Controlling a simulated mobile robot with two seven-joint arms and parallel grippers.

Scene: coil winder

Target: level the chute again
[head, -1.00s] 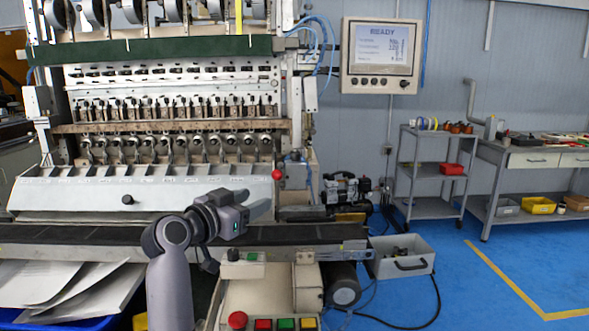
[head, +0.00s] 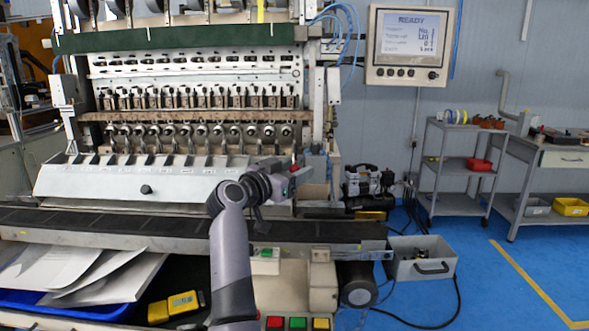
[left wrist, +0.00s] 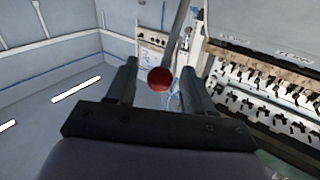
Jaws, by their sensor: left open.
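The chute (head: 110,180) is the long pale sloped panel on the front of the winder, with a black knob (head: 146,189) on its face. A lever with a red ball (head: 293,167) stands at its right end; in the head view my gripper covers most of it. My left gripper (head: 296,176) is at the lever. In the left wrist view the red ball (left wrist: 160,79) shows between the two open fingers (left wrist: 158,66), with clear gaps on both sides. The lever's rod runs up from the ball there. My right gripper is not in view.
A dark conveyor belt (head: 110,222) runs along the front, below the chute. Coloured buttons (head: 297,323) are at the bottom. The screen (head: 410,47) reads READY. A grey toolbox (head: 422,258) and a shelf trolley (head: 460,165) stand right, beside open blue floor.

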